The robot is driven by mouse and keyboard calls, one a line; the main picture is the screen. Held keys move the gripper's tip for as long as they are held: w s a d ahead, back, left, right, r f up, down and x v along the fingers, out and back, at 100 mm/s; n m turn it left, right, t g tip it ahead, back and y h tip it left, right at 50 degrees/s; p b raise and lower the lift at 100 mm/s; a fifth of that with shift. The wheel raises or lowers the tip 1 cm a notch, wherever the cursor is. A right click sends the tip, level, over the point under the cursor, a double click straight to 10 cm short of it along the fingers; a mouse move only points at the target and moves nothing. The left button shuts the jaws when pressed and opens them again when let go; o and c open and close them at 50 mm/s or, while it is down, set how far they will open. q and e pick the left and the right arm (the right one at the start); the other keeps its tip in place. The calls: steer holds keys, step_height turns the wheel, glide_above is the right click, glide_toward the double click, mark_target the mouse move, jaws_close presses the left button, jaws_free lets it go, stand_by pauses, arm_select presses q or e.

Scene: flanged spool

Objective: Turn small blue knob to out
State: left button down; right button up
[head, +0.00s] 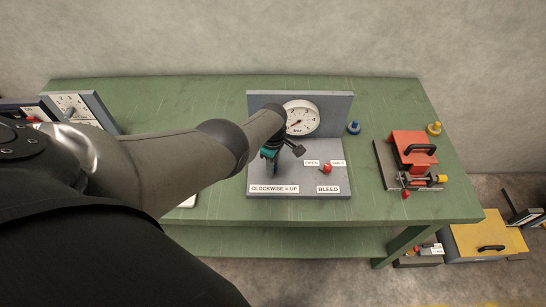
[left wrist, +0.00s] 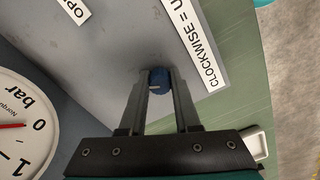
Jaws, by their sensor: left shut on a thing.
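The small blue knob (left wrist: 159,78) shows in the left wrist view, with a short pale mark on its face. It stands on the grey gauge panel (head: 300,185) near the label "CLOCKWISE = UP" (head: 274,189). My left gripper (left wrist: 160,88) is shut on the knob, one finger on each side. In the head view my left gripper (head: 270,168) points down at the panel's front left, and it and the arm hide the knob there. I see no "out" label. My right gripper is not in view.
A round gauge (head: 301,118) stands on the panel's back plate. A red knob (head: 327,168) sits between "OPEN" and "SHUT" labels, above "BLEED" (head: 328,189). A red clamp fixture (head: 413,150) is on the green table (head: 215,96) at right, with loose blue (head: 353,127) and yellow (head: 434,128) pieces behind.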

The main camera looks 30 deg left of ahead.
arm_select(q)
steer(key=n, duration=0.5)
steer(key=shift+a+r, duration=0.1)
steer(key=shift+a, duration=0.05)
steer(key=shift+n, duration=0.3)
stand_by(0.3)
steer(key=c, duration=0.6)
jaws_free()
step_height(320, 180, up, 3)
steer(key=p, duration=0.2)
steer(key=shift+p, duration=0.4)
steer(key=shift+r+p, duration=0.35)
steer(key=shift+r, duration=5.75)
